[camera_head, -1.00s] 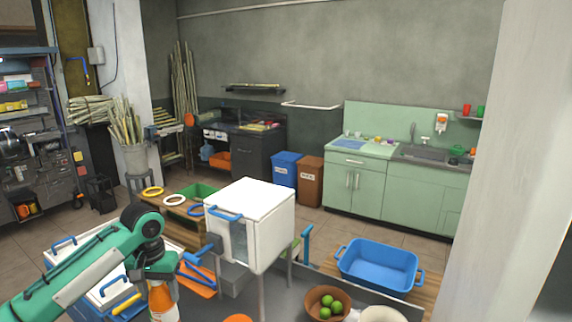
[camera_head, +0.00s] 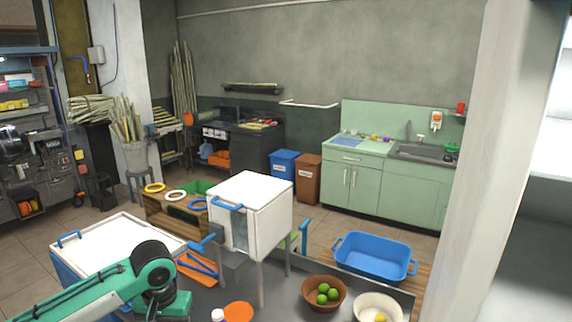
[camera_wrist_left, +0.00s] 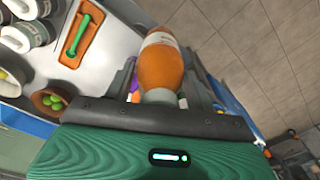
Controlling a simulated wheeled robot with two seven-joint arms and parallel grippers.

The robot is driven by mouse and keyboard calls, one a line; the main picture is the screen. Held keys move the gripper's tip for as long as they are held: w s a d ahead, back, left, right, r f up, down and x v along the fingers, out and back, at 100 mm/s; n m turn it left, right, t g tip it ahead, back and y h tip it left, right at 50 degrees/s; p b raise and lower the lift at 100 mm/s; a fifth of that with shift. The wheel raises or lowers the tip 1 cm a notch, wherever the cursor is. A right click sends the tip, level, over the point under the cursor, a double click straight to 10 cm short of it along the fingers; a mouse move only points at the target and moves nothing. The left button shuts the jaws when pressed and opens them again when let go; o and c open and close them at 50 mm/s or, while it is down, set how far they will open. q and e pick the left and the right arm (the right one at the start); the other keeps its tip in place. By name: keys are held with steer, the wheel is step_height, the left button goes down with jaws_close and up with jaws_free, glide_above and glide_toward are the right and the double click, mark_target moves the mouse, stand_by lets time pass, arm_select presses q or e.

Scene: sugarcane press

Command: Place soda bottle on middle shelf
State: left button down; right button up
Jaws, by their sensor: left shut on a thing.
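An orange bottle (camera_wrist_left: 162,68) with a pale label fills the upper middle of the left wrist view. My left gripper (camera_wrist_left: 163,88) is shut on it, with dark fingers on both sides. In the head view my left arm comes in at the lower left; its gripper and the bottle are below the frame's edge. Part of a white shelf unit (camera_head: 552,150) with a dark opening shows at the far right, mostly cut off. Whether it holds the middle shelf, I cannot tell. My right gripper is not in view.
A white box on legs (camera_head: 250,195) stands on the dark counter in front of me. A blue tub (camera_head: 372,258), a brown bowl of limes (camera_head: 324,293) and a white bowl (camera_head: 378,307) are to its right. A pale pillar (camera_head: 480,160) stands before the shelf unit.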

arm_select(q)
steer(key=s+d+f, duration=0.3)
steer(key=s+d, duration=0.1)
steer(key=s, duration=0.5)
steer(key=shift+s, duration=0.4)
